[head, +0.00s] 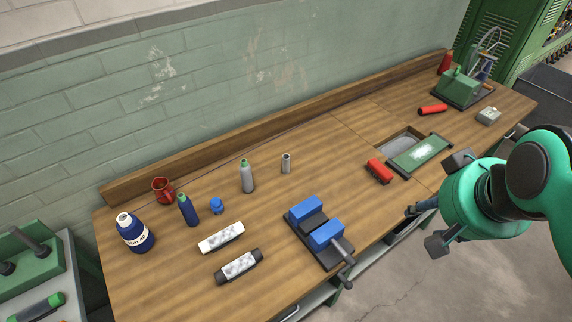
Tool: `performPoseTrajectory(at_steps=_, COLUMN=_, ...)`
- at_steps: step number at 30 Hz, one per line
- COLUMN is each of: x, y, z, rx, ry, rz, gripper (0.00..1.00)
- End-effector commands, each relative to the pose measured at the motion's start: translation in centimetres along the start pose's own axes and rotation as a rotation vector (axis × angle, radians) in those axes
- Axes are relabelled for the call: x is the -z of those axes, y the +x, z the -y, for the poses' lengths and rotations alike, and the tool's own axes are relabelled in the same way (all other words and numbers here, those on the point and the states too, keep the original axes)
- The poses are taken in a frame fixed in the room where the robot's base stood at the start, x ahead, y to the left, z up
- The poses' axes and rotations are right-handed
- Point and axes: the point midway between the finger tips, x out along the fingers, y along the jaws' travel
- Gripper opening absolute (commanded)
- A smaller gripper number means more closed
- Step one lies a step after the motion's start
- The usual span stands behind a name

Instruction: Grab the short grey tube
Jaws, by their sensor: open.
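The short grey tube (286,163) stands upright on the wooden workbench (345,165), towards the back and near its middle. It is small and plain, with a dark opening at the top. A taller grey bottle (247,177) with a green top stands to its left. My gripper (445,205) is at the right, in front of the bench's front edge. It is open with its dark fingers apart, and nothing shows between them. It is well away from the tube, to its right and nearer the camera.
A blue vise (327,236) stands in front of the tube. A red object (379,172) and green tray (420,153) are right. Bare wood surrounds the tube.

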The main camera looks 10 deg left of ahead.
Motion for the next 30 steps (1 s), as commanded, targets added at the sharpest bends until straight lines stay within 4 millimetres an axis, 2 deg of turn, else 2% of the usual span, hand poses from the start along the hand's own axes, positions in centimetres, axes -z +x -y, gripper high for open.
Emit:
performPoseTrajectory(at_steps=8, x=5.9, y=1.0, z=1.9, rx=0.019, ry=-0.026, rz=0.055, gripper=0.46)
performPoseTrajectory(at_steps=14, x=10.2, y=2.4, z=3.6, rx=0.031, ry=-0.044, rz=0.094, gripper=0.46)
performPoseTrajectory(at_steps=20, x=14.3, y=4.4, z=5.7, rx=0.042, ry=-0.065, rz=0.133, gripper=0.46)
performPoseTrajectory(at_steps=30, x=20.6, y=9.2, z=10.0, rx=0.055, ry=-0.099, rz=0.2, gripper=0.46)
